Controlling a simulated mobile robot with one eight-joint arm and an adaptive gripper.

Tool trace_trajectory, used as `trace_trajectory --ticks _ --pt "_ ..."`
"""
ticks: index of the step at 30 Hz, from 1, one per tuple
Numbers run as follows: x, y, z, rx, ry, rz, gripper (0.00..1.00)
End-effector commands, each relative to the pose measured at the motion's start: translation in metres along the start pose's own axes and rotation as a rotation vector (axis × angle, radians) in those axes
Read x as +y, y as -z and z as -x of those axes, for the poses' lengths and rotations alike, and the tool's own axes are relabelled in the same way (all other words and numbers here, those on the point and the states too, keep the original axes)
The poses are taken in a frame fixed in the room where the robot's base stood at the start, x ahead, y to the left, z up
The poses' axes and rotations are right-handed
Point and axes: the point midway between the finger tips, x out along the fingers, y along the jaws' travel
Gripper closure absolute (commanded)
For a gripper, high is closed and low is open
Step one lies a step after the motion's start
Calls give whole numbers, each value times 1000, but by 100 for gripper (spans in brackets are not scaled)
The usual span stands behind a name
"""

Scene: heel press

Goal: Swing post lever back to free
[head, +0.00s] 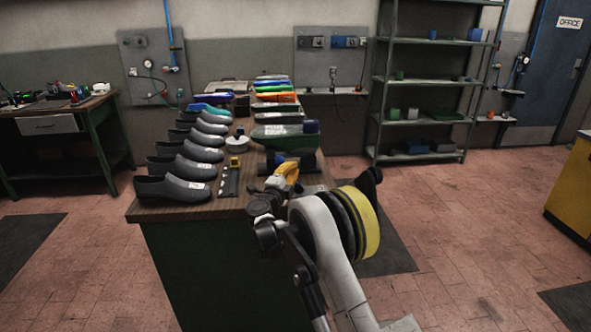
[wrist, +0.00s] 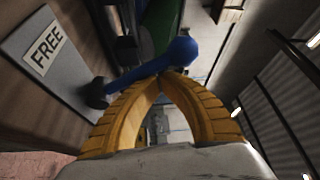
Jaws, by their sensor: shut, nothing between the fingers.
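The post lever (wrist: 145,70) is blue with a rounded knob at its right end and a black piece at its left end in the wrist view. A pale plate marked FREE (wrist: 44,47) lies to the left of the lever. My gripper (wrist: 168,76) has its yellow fingers shut with nothing between them. Its fingertips are at the lever's knob end; whether they touch it I cannot tell. The lever is not clear there.
Shelves (head: 425,80) stand behind right. The floor to the right is mostly clear.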

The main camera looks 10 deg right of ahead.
Motion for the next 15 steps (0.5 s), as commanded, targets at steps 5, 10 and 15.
trace_trajectory --ticks 5,10,15 --pt "0 -5 3 -7 0 -2 100" --pt "0 -7 3 -10 0 -2 100" --pt "0 -8 4 -11 0 -3 100"
